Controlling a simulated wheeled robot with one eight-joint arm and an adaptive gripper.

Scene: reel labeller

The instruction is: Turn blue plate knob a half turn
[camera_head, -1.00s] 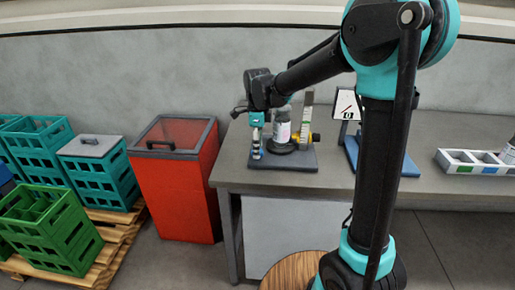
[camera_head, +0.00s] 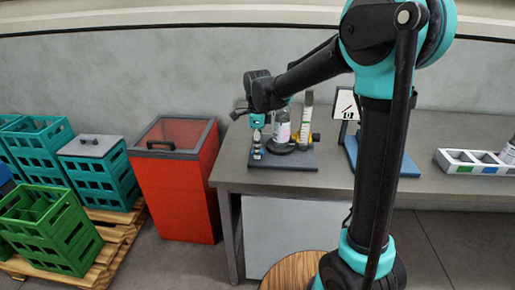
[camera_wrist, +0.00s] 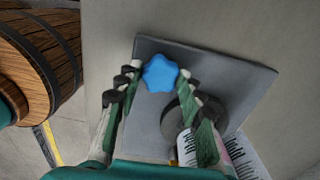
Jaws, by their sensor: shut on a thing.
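A blue star-shaped knob (camera_wrist: 160,72) stands on a dark grey plate (camera_wrist: 235,78) near one corner, seen from above in the wrist view. My gripper (camera_wrist: 159,76) is shut on the blue knob, with one finger on each side of it. In the head view my gripper (camera_head: 257,148) points down at the left end of the same plate (camera_head: 290,165), and the knob is hidden there by the fingers. A round dark disc (camera_wrist: 180,117) sits on the plate close to the right finger.
A white-labelled bottle (camera_head: 281,132) and an upright strip (camera_head: 307,115) with a yellow part (camera_head: 315,137) stand just right of my gripper. A sign on a blue base (camera_head: 350,150) is farther right, with a white tray (camera_head: 465,166) beyond. A red bin (camera_head: 175,195) stands left of the table.

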